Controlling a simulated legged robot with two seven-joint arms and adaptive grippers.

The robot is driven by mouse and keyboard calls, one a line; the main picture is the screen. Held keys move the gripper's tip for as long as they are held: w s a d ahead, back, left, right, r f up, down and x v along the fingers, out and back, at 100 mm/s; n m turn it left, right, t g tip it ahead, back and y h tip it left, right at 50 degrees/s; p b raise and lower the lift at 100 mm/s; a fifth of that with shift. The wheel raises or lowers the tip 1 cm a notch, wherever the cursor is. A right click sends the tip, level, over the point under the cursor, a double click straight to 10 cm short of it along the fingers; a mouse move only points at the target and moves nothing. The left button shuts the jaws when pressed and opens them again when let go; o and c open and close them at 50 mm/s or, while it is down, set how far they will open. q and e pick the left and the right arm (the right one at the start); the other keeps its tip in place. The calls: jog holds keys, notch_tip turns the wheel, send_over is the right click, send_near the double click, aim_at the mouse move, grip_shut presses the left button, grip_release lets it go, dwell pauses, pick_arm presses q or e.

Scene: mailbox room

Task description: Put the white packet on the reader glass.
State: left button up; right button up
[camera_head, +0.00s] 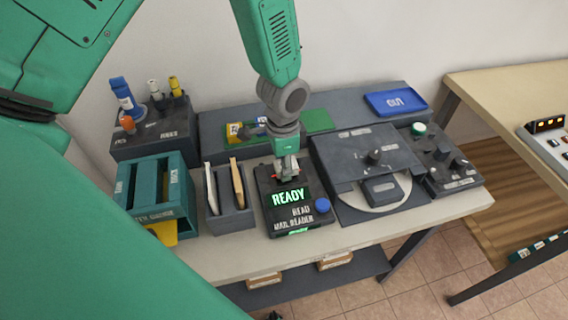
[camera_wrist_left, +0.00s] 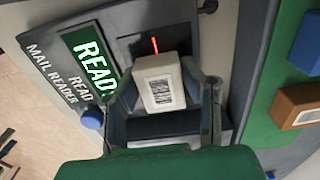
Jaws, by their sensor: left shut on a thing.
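My left gripper (camera_head: 286,176) is low over the back part of the mail reader (camera_head: 263,195). In the left wrist view the gripper (camera_wrist_left: 165,100) is shut on the white packet (camera_wrist_left: 150,72), a small block with a barcode label facing the camera. The dark reader glass (camera_wrist_left: 128,46), with a red line on it, shows just beyond the packet. I cannot tell whether the packet touches the glass. The packet is mostly hidden by the gripper in the head view. The reader's screen (camera_head: 288,197) shows READY. My right gripper is not in view.
A blue button (camera_head: 322,205) is on the reader. A grey rack (camera_head: 231,217) with upright envelopes and a teal bin (camera_head: 157,197) stand left of it. A dark machine with a round plate (camera_head: 352,147) stands close on the right. A blue tray (camera_head: 395,103) lies behind.

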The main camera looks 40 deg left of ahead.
pick_arm(q)
jog(key=shift+f, duration=0.55)
dwell(0.5)
jog(key=o, duration=1.2)
jog(key=shift+o, duration=0.6)
jog(key=shift+o, duration=0.8)
jog(key=shift+r, duration=0.1)
notch_tip(320, 180, up, 6)
jog(key=p, duration=0.6)
